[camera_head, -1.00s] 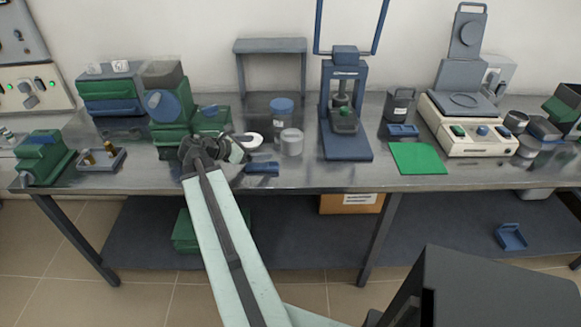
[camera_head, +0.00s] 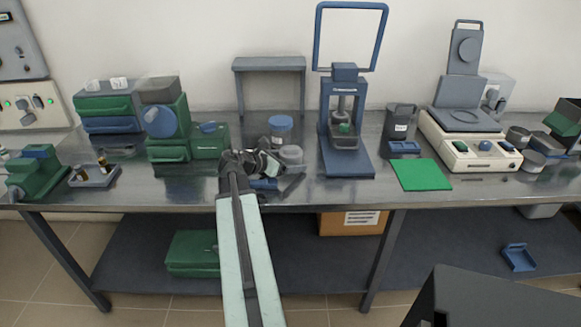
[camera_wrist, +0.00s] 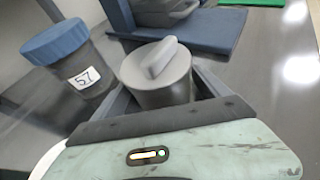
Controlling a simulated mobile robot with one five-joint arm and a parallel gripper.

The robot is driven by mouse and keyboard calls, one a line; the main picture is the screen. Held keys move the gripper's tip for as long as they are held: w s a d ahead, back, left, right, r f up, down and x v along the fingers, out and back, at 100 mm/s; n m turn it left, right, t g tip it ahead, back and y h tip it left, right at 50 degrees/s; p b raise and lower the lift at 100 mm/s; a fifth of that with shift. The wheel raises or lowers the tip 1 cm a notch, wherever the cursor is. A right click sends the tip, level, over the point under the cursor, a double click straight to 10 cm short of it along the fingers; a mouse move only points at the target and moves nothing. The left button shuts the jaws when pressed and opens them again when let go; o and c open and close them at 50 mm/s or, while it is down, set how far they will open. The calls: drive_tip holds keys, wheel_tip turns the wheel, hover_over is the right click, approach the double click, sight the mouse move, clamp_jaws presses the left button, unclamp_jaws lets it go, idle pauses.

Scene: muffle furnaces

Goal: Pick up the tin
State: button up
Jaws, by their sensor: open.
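The tin is probably the short grey round can (camera_head: 291,154), with a raised bar across its lid. It stands upright on the bench and its lower part is hidden by my gripper in the head view. In the wrist view the can (camera_wrist: 157,93) is close in front of the palm. My gripper (camera_head: 284,172) is open at the can, with one finger on each side in the wrist view. I cannot tell whether the fingers touch it.
A jar with a blue lid (camera_head: 280,124), labelled 57 in the wrist view (camera_wrist: 72,62), stands just behind the can. Green equipment (camera_head: 168,125) stands to the left.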

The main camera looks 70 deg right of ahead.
drive_tip(key=shift+d, duration=0.15)
drive_tip(key=c, duration=1.5)
wheel_tip(320, 180, up, 10)
drive_tip(key=p, duration=1)
drive_tip(key=shift+s+r, duration=0.1)
drive_tip(key=shift+r, duration=0.05)
drive_tip(key=o, duration=0.9)
drive_tip(key=shift+f, duration=0.2)
drive_tip(key=c, duration=0.9)
